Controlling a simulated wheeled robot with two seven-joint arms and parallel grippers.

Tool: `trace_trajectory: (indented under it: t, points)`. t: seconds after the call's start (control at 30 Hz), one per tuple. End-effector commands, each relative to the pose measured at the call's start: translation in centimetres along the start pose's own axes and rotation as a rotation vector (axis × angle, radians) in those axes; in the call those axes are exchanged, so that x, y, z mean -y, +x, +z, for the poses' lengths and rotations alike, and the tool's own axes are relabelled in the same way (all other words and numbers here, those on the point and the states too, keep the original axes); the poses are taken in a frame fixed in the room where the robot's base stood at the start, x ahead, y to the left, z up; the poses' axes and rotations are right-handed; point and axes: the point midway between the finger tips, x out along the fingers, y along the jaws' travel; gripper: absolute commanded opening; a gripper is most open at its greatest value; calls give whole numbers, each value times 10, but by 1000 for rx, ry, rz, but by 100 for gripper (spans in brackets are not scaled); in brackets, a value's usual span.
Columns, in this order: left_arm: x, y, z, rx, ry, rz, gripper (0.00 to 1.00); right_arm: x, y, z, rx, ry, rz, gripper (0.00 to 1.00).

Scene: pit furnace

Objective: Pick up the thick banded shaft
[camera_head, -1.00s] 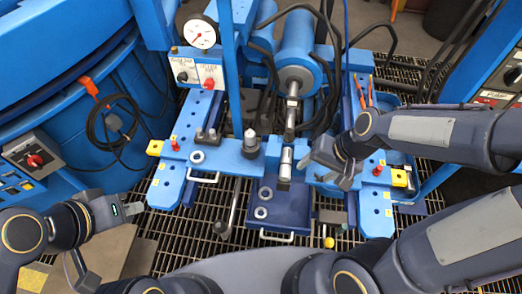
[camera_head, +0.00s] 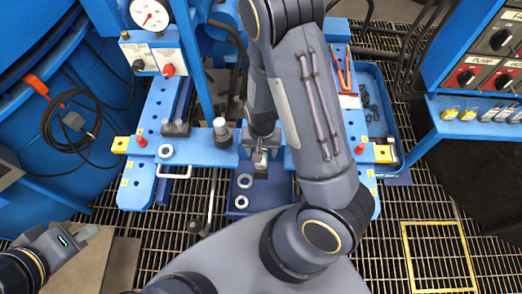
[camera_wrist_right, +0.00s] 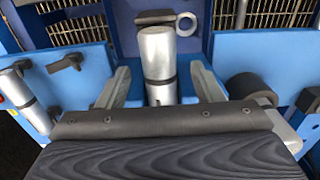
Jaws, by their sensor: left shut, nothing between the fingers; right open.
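The thick banded shaft is a silver cylinder with a dark band (camera_wrist_right: 156,55), seen upright in the picture in the right wrist view. In the head view only a short silver piece of it (camera_head: 260,163) shows below my right gripper (camera_head: 262,145). In the right wrist view my right gripper (camera_wrist_right: 160,80) is open, with one finger on each side of the shaft and gaps on both sides. The lower end of the shaft is hidden behind the gripper body. My left gripper (camera_head: 82,238) is shut and empty at the lower left, far from the shaft.
A blue frame (camera_head: 195,150) with posts and fittings surrounds the shaft. A blue block with washers (camera_head: 238,212) lies in front. A gauge (camera_head: 149,14) stands at back left. A blue tray (camera_head: 377,105) and control panel (camera_head: 490,60) are at right. Grating floor is open at lower right.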

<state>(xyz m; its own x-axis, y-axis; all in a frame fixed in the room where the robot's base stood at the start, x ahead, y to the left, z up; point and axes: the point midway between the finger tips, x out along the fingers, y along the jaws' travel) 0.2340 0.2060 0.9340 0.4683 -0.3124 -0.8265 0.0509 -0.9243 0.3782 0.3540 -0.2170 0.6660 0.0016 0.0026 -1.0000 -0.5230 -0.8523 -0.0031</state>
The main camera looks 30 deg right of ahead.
Motion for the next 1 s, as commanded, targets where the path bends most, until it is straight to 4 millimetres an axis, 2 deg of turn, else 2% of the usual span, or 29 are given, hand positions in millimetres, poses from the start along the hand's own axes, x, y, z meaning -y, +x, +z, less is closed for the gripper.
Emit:
trace_trajectory:
  t: [0.03, 0.13, 0.4, 0.83, 0.87, 1.0]
  points:
    - [1, 3, 1, 0, 0, 0, 0, -1, 9, 0, 2, 1, 2, 61]
    - [2, 4, 2, 0, 0, 0, 0, 0, 16, 0, 1, 0, 1, 61]
    - [2, 3, 2, 0, 0, 0, 0, 0, 17, 0, 0, 0, -1, 59]
    - [2, 3, 2, 0, 0, 0, 0, 0, 17, 0, 0, 0, -1, 3]
    - [2, 3, 2, 0, 0, 0, 0, 0, 17, 0, 0, 0, -1, 0]
    - [1, 3, 1, 0, 0, 0, 0, 0, 16, 0, -2, 0, -2, 0]
